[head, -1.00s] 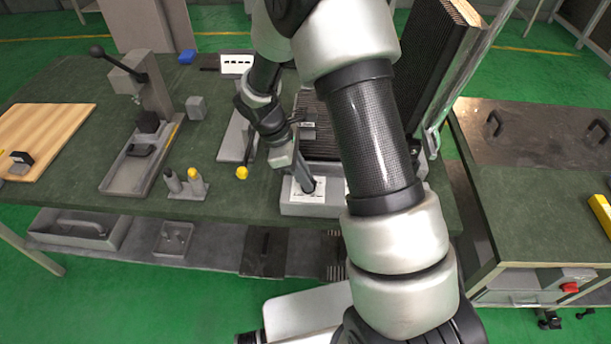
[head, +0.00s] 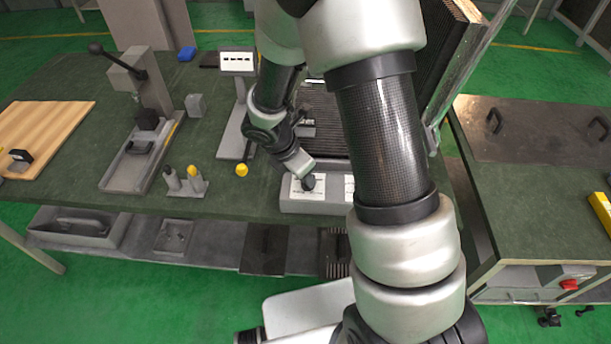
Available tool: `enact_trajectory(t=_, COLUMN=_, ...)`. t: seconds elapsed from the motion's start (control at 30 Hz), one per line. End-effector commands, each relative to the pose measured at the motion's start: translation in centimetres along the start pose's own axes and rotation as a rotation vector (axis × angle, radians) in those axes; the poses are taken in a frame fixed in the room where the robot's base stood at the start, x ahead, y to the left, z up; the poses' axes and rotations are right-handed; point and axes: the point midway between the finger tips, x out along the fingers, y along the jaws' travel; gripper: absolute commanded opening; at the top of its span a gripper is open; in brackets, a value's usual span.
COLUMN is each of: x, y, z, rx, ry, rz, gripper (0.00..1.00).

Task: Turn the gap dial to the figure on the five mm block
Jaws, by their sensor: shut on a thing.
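The gap dial (head: 308,183) is a small dark knob on a white-labelled panel of the grey box (head: 310,206) at the table's front edge. My gripper (head: 306,177) reaches down to it from the upper left and is shut on it. The fingertips are small and partly hidden by the wrist. The dial's figures are too small to read. A plain grey block (head: 196,106) stands left of the arm; I cannot tell whether it is the five mm block, and no figure on it is legible.
A grey lever press (head: 140,90) stands on the left, with a small stand of pegs (head: 187,183) and a yellow-topped piece (head: 242,170) nearer. A ribbed dark panel rises behind my arm. A wooden board (head: 40,140) lies far left.

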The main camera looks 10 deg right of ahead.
Motion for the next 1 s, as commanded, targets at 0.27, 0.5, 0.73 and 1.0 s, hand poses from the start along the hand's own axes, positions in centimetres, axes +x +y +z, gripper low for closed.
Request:
enact_trajectory(t=0.27, x=-0.01, y=-0.02, z=-0.03, rx=-0.038, ry=0.0, rz=0.016, gripper=0.0)
enact_trajectory(t=0.5, x=0.0, y=-0.01, z=-0.03, rx=-0.041, ry=0.0, rz=0.017, gripper=0.0)
enact_trajectory(t=0.73, x=0.0, y=-0.01, z=-0.02, rx=-0.04, ry=0.0, rz=0.017, gripper=0.3)
enact_trajectory(t=1.0, x=-0.04, y=-0.03, z=0.01, rx=-0.039, ry=0.0, rz=0.016, gripper=0.3)
